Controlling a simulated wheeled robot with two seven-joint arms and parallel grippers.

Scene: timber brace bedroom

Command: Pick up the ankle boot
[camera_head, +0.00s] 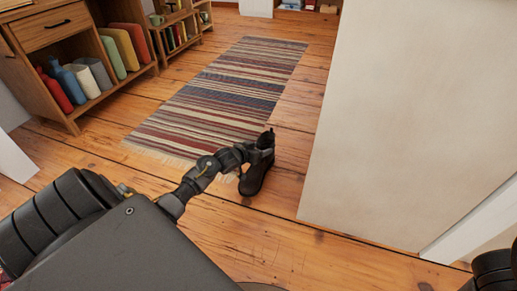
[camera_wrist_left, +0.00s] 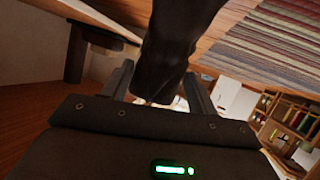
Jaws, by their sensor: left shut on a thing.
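The dark ankle boot (camera_head: 254,178) is on the wooden floor between the striped rug and the white wall, its toe toward me. My left arm reaches out to it, and my left gripper (camera_head: 262,144) is at the boot's upper shaft. In the left wrist view the boot (camera_wrist_left: 172,45) comes down between the two fingers of the left gripper (camera_wrist_left: 158,88), which is shut on it. Whether the sole touches the floor is hard to tell. Part of my right arm shows at the lower right edge, but its gripper is out of view.
A striped rug (camera_head: 222,95) lies beyond the boot. A white wall (camera_head: 415,120) stands close on the right. A wooden cabinet (camera_head: 75,55) with books and vases is at the upper left. Bare floor (camera_head: 270,240) is free in front of the boot.

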